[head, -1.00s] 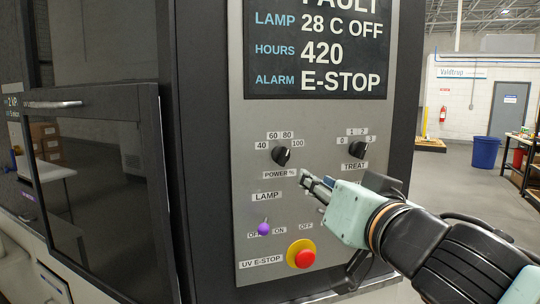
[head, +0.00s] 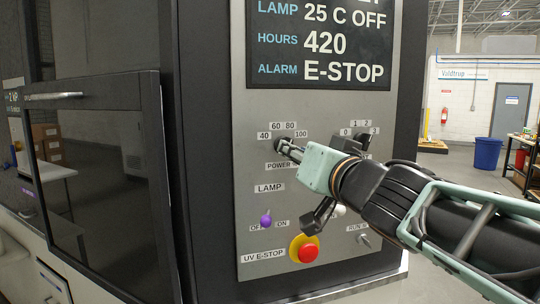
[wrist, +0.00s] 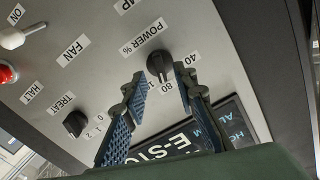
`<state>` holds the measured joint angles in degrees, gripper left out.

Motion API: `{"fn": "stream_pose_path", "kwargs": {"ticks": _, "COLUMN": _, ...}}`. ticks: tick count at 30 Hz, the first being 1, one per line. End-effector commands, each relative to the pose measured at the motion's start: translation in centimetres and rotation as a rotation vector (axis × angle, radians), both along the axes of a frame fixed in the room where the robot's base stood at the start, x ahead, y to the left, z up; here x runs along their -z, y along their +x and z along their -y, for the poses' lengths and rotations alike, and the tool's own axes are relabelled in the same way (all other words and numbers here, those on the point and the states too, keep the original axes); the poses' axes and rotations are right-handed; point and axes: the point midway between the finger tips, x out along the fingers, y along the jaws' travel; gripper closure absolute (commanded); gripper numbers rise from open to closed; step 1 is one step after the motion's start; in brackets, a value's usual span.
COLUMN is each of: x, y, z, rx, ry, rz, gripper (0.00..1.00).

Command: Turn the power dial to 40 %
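The black power dial (wrist: 160,66) is on the grey panel, beside the "POWER %" label (wrist: 142,38) in the wrist view. The 40 label (wrist: 191,57) and 80 label (wrist: 168,87) show; my right-hand finger hides the 60. I cannot tell which mark the dial points at. My gripper (wrist: 160,76) is open, with one fingertip on each side of the dial; I cannot tell whether they touch it. In the head view my gripper (head: 289,150) is at the panel and covers much of the dial (head: 281,143).
The treat dial (wrist: 76,124) sits nearby, partly behind my arm in the head view. The display (head: 320,45) above reads E-STOP. Space before the left door (head: 95,190) is free.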

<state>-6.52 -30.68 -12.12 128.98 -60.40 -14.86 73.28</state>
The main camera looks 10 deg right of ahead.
Motion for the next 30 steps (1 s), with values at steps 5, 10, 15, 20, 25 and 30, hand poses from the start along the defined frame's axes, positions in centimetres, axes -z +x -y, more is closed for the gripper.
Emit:
{"fn": "stream_pose_path", "kwargs": {"ticks": 5, "x": 0.1, "y": 1.7, "z": -0.2, "rx": 0.002, "ry": -0.002, "rz": -0.001, "gripper": 0.74}}
{"fn": "stream_pose_path", "kwargs": {"ticks": 10, "x": 0.0, "y": 2.3, "z": -0.4, "rx": 0.000, "ry": 0.000, "rz": 0.000, "gripper": 0.74}}
{"fn": "stream_pose_path", "kwargs": {"ticks": 15, "x": 0.0, "y": 2.4, "z": -0.4, "rx": 0.000, "ry": 0.000, "rz": 0.000, "gripper": 0.74}}
{"fn": "stream_pose_path", "kwargs": {"ticks": 20, "x": 0.0, "y": 2.4, "z": -0.4, "rx": 0.000, "ry": 0.000, "rz": 0.000, "gripper": 0.78}}
{"fn": "stream_pose_path", "kwargs": {"ticks": 25, "x": 0.0, "y": 2.4, "z": -0.4, "rx": 0.000, "ry": 0.000, "rz": 0.000, "gripper": 0.97}}
{"fn": "stream_pose_path", "kwargs": {"ticks": 30, "x": 0.0, "y": 2.4, "z": -0.4, "rx": 0.000, "ry": 0.000, "rz": 0.000, "gripper": 1.00}}
